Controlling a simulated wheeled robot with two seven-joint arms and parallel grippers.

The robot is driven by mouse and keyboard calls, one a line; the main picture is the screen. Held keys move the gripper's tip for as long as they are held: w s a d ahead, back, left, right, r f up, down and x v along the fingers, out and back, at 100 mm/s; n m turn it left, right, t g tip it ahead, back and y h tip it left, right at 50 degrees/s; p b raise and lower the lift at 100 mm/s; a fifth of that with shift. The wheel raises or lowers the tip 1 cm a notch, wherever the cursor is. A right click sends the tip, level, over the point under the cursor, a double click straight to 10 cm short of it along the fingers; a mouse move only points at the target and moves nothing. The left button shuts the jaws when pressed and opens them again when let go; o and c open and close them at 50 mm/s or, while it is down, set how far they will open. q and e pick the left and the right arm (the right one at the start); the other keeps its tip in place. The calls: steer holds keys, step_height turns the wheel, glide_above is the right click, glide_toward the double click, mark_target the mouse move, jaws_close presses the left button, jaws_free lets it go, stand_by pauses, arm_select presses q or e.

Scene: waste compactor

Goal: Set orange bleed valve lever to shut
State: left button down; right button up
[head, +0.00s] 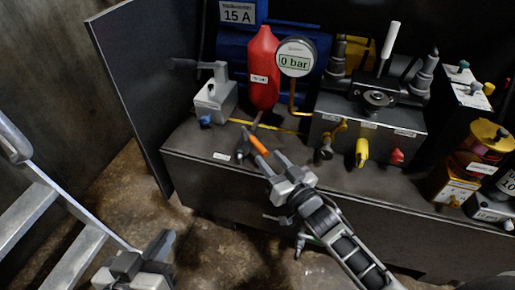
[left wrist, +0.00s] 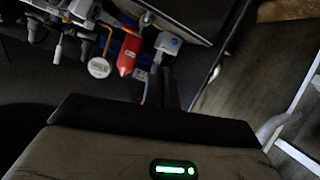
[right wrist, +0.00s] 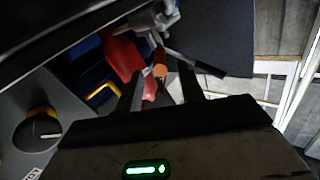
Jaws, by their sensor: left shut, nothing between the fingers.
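The gauge (head: 296,58) beside the cylinder reads 0 bar. My left gripper (head: 162,243) is shut and empty, low at the left, well away from the lever. It shows shut in the left wrist view (left wrist: 170,88).
A grey box with a lever (head: 213,98) stands left of the cylinder. A valve block (head: 365,130) with yellow and red knobs stands to the right. A dark side panel (head: 135,85) bounds the bench at left. A metal ladder-like frame (head: 50,215) stands at far left.

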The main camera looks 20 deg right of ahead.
mark_target(253, 139)
steer(key=b+x, duration=0.1)
steer(key=x, duration=0.5)
steer(key=shift+w+a+b, duration=0.15)
steer(key=shift+w+b, duration=0.2)
steer(key=shift+w, duration=0.05)
arm_select(q)
steer(key=shift+w+d+r+t+h, duration=0.1)
steer(key=shift+d+r+t+h, duration=0.1)
steer(key=shift+r, duration=0.2)
steer(key=shift+w+d+r+t+h, duration=0.1)
steer(key=shift+r+h, duration=0.1)
steer(key=shift+r, duration=0.15)
arm_select(e)
jaws_close()
